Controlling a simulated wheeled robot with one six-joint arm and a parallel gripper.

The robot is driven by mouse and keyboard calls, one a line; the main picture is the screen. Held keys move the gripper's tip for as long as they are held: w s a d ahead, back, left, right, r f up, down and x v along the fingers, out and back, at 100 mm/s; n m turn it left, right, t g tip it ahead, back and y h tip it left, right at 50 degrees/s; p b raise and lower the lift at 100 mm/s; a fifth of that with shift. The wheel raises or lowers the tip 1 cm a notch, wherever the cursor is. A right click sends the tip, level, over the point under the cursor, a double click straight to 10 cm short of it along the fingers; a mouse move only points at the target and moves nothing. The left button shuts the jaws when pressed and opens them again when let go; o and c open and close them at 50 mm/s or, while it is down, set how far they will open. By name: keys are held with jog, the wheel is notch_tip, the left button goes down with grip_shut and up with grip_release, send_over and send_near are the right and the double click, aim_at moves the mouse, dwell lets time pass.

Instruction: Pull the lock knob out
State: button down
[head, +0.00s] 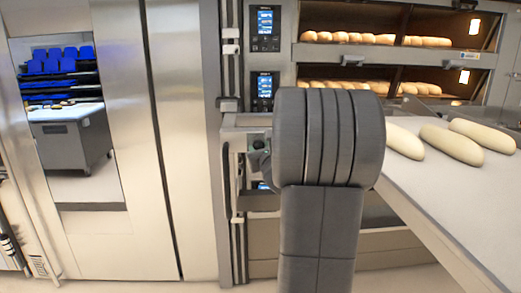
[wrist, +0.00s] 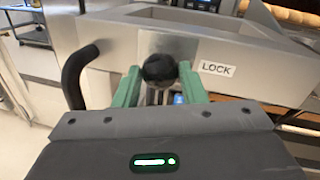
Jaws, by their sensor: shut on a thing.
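The lock knob (wrist: 160,68) is a round black ball in the wrist view, on a steel housing with a white label reading LOCK (wrist: 216,69) to its right. My gripper (wrist: 159,84) has green fingers, one on each side of the knob, and is shut on it. In the head view my own grey arm hides the knob and most of the gripper.
A curved black handle (wrist: 78,76) sits left of the knob on the steel housing. In the head view, a pale loading surface (head: 440,200) with several dough loaves (head: 452,143) lies to the right. Deck ovens (head: 375,55) with bread stand behind. A steel door (head: 185,130) is at left.

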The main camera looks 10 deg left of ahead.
jog(key=shift+s+d+f+b, duration=0.1)
jog(key=shift+s+d+b, duration=0.05)
jog(key=shift+s+b, duration=0.35)
jog(key=shift+s+d+f+b, duration=0.15)
jog(key=shift+s+b, duration=0.1)
jog(key=shift+s, duration=0.35)
jog(key=shift+r, duration=0.1)
jog(key=c, duration=0.9)
grip_release()
jog(key=shift+s+r, duration=0.1)
jog(key=shift+s, duration=0.05)
jog(key=shift+d, duration=0.1)
jog(key=b+v, duration=0.1)
jog(key=v, duration=1.2)
jog(key=shift+s+d+b, duration=0.2)
jog(key=shift+s+b, duration=0.15)
jog(key=shift+w, duration=0.1)
jog(key=p+x, duration=0.2)
jog(key=x, duration=1.2)
